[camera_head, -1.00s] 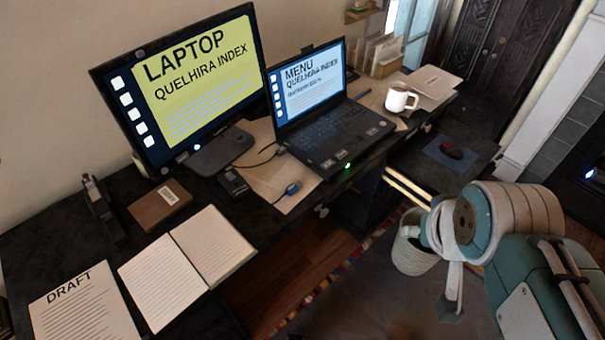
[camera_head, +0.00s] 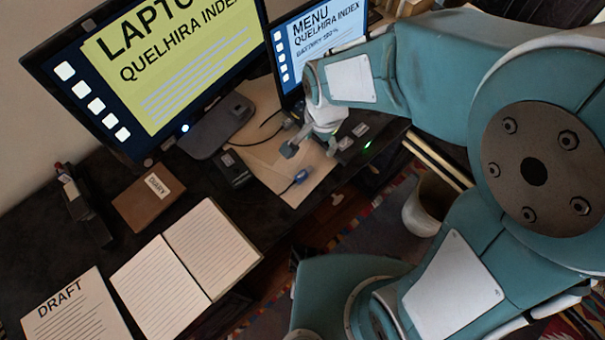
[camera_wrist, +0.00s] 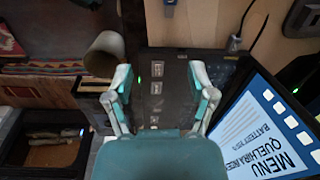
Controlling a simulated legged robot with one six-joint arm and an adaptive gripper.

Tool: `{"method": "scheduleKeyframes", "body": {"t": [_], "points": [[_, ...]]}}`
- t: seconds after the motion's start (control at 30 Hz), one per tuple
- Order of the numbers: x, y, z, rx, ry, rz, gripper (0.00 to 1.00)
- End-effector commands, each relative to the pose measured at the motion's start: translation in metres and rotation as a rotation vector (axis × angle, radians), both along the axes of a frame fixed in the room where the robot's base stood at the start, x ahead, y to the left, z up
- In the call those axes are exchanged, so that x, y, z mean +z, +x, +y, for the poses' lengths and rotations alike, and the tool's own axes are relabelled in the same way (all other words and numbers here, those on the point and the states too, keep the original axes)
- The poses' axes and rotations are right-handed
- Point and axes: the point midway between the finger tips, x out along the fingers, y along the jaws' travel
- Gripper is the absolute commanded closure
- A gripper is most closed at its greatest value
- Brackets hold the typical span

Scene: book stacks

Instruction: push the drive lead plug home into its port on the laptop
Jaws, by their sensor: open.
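The laptop (camera_head: 352,146) is open on the desk, its screen (camera_head: 322,38) reading MENU. My arm hides much of its keyboard. A blue plug on a lead (camera_head: 301,176) lies on the tan sheet left of the laptop, apart from it. A grey plug with a dark cable (camera_wrist: 235,43) is at the laptop's left edge; I cannot tell how deep it sits. No label shows which lead is the drive's. My gripper (camera_head: 311,150) is open and empty above the laptop's front left part. In the wrist view its fingers (camera_wrist: 160,75) straddle the palm rest (camera_wrist: 158,100).
A small black box (camera_head: 233,168), a brown diary (camera_head: 149,202) and an open notebook (camera_head: 182,262) lie left on the desk. The monitor (camera_head: 150,75) stands behind. A bin (camera_head: 432,203) stands on the floor by the desk's front edge.

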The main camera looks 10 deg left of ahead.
Motion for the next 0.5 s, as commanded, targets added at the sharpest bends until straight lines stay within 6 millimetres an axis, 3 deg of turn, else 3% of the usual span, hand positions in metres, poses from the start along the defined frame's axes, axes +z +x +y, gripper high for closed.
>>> {"method": "scheduleKeyframes", "body": {"t": [0.03, 0.2, 0.5], "points": [[-0.015, -0.003, 0.011, -0.021, -0.011, 0.028, 0.29], [-0.041, -0.008, 0.029, -0.089, -0.029, 0.063, 0.29], [-0.083, -0.009, 0.034, -0.104, -0.037, 0.071, 0.29]]}}
